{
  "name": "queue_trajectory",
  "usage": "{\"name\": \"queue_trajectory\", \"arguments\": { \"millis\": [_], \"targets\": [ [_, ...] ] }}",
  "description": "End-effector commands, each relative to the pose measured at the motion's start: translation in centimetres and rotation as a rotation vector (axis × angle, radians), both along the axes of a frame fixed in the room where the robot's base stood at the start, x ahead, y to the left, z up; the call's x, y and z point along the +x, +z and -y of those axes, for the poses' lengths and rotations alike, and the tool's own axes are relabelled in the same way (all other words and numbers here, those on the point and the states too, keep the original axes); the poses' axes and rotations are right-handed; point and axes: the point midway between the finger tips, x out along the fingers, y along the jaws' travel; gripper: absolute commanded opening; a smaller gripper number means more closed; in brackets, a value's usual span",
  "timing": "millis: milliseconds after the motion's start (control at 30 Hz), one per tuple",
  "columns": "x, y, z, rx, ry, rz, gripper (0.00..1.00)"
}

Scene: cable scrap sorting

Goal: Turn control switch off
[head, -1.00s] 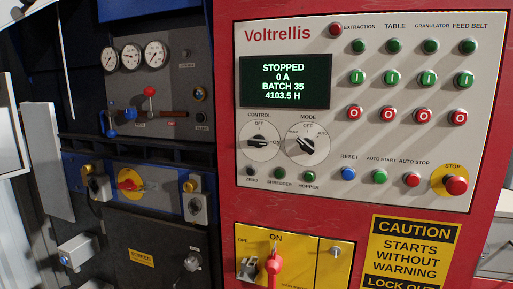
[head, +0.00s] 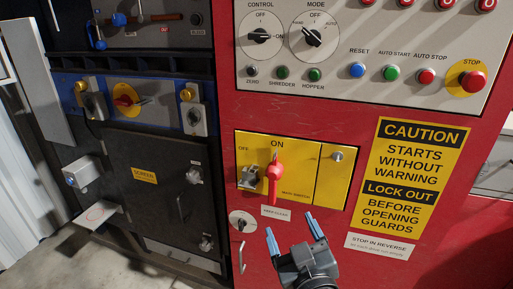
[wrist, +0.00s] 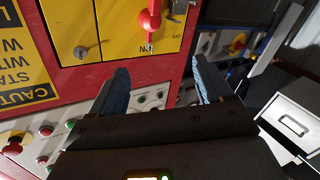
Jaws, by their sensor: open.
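The control switch (head: 261,36) is a black rotary knob on a white dial at the upper left of the white panel. OFF is marked above it and ON at its right; its handle lies roughly level, toward ON. My gripper (head: 292,228) is open and empty in the head view, its blue fingers pointing up. It is well below the control switch, under the yellow switch plate. In the wrist view my gripper (wrist: 160,72) shows both fingers apart with nothing between them. I cannot make out the control switch clearly there.
The mode knob (head: 314,37) is just right of the control switch. A red-handled main switch (head: 275,171) sticks out of the yellow plate (head: 333,182) between my gripper and the panel. The red stop button (head: 474,81) is at the right.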

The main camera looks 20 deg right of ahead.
Motion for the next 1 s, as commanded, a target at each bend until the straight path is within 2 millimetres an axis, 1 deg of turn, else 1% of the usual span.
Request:
{"name": "queue_trajectory", "arguments": {
  "millis": [33,133,200,267,300,367,400,467,500,567,600,700,800,900,1000],
  "targets": [
    [2.2,1.0,-0.4,-0.002,-0.018,0.031,0.79],
    [5.7,3.3,-1.0,-0.006,-0.061,0.078,0.79],
    [8.0,5.4,-1.4,-0.005,-0.095,0.115,0.79],
    [9.8,7.3,-1.8,-0.001,-0.125,0.148,0.79],
    [10.9,8.7,-2.1,0.003,-0.146,0.171,0.79],
    [12.4,10.9,-2.4,0.011,-0.179,0.205,0.79],
    [13.4,12.4,-2.7,0.019,-0.199,0.229,0.79],
    [14.6,14.8,-3.1,0.031,-0.232,0.265,0.79],
    [15.4,16.5,-3.3,0.041,-0.255,0.29,0.79],
    [16.3,19.1,-3.7,0.057,-0.289,0.329,0.79],
    [16.7,20.7,-3.9,0.07,-0.312,0.353,0.79],
    [17.5,24.6,-4.2,0.099,-0.361,0.408,0.79],
    [17.8,27.5,-4.5,0.126,-0.399,0.448,0.79],
    [17.8,29.3,-4.5,0.142,-0.423,0.473,0.79],
    [17.9,30.2,-4.5,0.149,-0.436,0.484,0.79]
  ]
}}
